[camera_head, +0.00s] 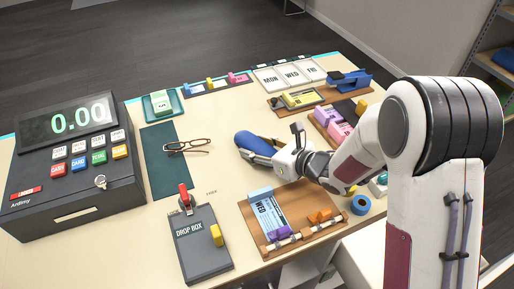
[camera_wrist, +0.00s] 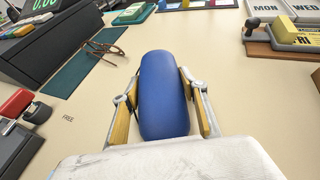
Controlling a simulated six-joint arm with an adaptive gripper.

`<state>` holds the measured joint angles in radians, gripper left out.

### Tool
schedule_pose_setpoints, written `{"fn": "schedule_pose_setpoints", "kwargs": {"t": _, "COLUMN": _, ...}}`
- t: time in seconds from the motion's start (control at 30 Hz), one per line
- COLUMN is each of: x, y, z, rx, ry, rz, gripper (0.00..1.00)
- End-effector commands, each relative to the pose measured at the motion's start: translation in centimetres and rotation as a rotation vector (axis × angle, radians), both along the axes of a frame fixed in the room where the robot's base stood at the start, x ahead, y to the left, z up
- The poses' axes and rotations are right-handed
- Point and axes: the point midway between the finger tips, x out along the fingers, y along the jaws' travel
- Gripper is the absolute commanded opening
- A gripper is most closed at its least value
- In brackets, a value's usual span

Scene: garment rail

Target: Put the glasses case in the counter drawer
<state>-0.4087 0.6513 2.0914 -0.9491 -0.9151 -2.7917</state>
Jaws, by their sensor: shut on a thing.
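The blue glasses case (camera_head: 256,142) is in my gripper (camera_head: 250,149), over the middle of the counter. In the wrist view the rounded blue case (camera_wrist: 164,95) lies lengthwise between the two fingers of my gripper (camera_wrist: 160,88), one finger along each side. The case looks close to the counter top; I cannot tell whether it touches it. The counter drawer is not clearly seen. A pale surface (camera_head: 362,262) shows below the counter's front edge, partly behind my arm, and I cannot tell whether it is the drawer.
Eyeglasses (camera_head: 187,146) lie on a dark green mat (camera_head: 163,181) left of the case. A black cash register (camera_head: 70,160) stands at the left. A drop box (camera_head: 203,250) and a wooden tray (camera_head: 253,215) with a WED card are at the front. Small trays line the right.

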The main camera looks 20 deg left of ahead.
Motion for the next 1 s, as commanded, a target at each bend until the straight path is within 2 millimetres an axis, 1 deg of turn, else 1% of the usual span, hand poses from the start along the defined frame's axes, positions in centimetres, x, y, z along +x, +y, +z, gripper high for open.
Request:
{"fn": "schedule_pose_setpoints", "kwargs": {"t": 0.17, "x": 0.1, "y": 0.0, "z": 1.4, "rx": 0.001, "ry": -0.004, "rz": 0.0, "gripper": 0.17}}
{"fn": "schedule_pose_setpoints", "kwargs": {"t": 0.37, "x": 0.1, "y": 0.0, "z": 3.8, "rx": 0.001, "ry": -0.006, "rz": 0.001, "gripper": 0.17}}
{"fn": "schedule_pose_setpoints", "kwargs": {"t": 0.67, "x": 0.0, "y": 0.0, "z": 8.9, "rx": 0.0, "ry": -0.007, "rz": 0.0, "gripper": 0.17}}
{"fn": "schedule_pose_setpoints", "kwargs": {"t": 0.8, "x": 0.1, "y": 0.0, "z": 11.6, "rx": 0.001, "ry": -0.007, "rz": 0.0, "gripper": 0.17}}
{"fn": "schedule_pose_setpoints", "kwargs": {"t": 1.0, "x": 0.0, "y": 0.0, "z": 14.9, "rx": 0.001, "ry": -0.006, "rz": 0.0, "gripper": 0.17}}
